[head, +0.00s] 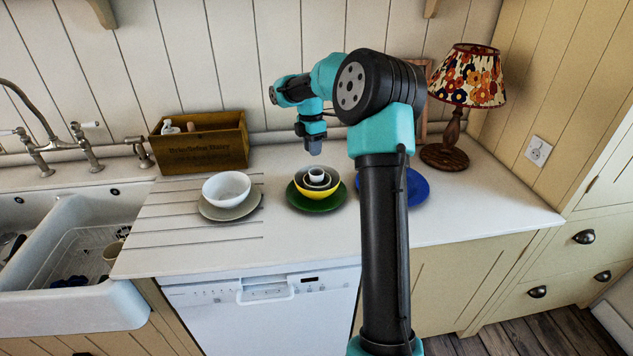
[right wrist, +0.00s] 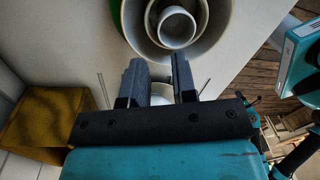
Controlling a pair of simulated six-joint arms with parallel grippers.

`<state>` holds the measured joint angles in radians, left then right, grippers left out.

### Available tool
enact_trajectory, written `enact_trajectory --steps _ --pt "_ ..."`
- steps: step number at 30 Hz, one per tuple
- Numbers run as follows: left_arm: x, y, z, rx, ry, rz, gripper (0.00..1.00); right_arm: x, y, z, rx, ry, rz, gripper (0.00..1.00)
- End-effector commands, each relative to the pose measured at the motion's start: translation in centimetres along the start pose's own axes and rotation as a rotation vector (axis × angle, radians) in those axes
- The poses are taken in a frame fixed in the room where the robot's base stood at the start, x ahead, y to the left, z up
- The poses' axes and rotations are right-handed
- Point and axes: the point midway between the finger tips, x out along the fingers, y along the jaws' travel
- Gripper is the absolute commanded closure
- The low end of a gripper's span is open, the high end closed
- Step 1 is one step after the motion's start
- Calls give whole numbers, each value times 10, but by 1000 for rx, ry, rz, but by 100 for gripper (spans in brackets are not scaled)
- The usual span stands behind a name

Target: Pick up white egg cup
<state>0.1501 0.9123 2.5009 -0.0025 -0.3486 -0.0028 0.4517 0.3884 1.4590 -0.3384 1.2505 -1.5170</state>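The white egg cup (head: 316,174) stands in the middle of a stack of bowls: a grey bowl (head: 333,180) inside a yellow bowl (head: 317,193), on a green plate (head: 317,206). My right gripper (head: 314,152) points down above the stack, a little above the egg cup and apart from it. In the right wrist view the gripper (right wrist: 155,60) is open, with nothing held between its fingers. The egg cup (right wrist: 178,27) shows there beyond the fingertips, slightly to the right. My left gripper is not in view.
A white bowl (head: 227,186) on a grey plate (head: 208,211) stands to the left. A blue plate (head: 418,188) lies to the right, partly hidden by my arm. A wooden box (head: 200,152), a lamp (head: 467,100) and a sink (head: 75,325) surround the counter.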

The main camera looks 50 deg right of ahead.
Motion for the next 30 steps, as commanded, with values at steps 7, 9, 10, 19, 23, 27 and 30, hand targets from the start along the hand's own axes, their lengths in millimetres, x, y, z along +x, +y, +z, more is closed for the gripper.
enact_trajectory --steps 7,9,10,19,23,27,30 --pt "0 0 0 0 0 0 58 10 0 0 0 0 1 74" --pt "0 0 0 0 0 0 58 10 0 0 0 0 0 74" --pt "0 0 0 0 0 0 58 10 0 0 0 0 0 74" --pt "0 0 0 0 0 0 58 26 -2 -1 0 0 -3 74" --pt "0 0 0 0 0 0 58 45 -4 -2 1 1 -4 74" --pt "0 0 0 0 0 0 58 59 -4 -2 0 1 -2 74" --pt "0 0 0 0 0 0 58 62 -3 -2 0 1 0 74"
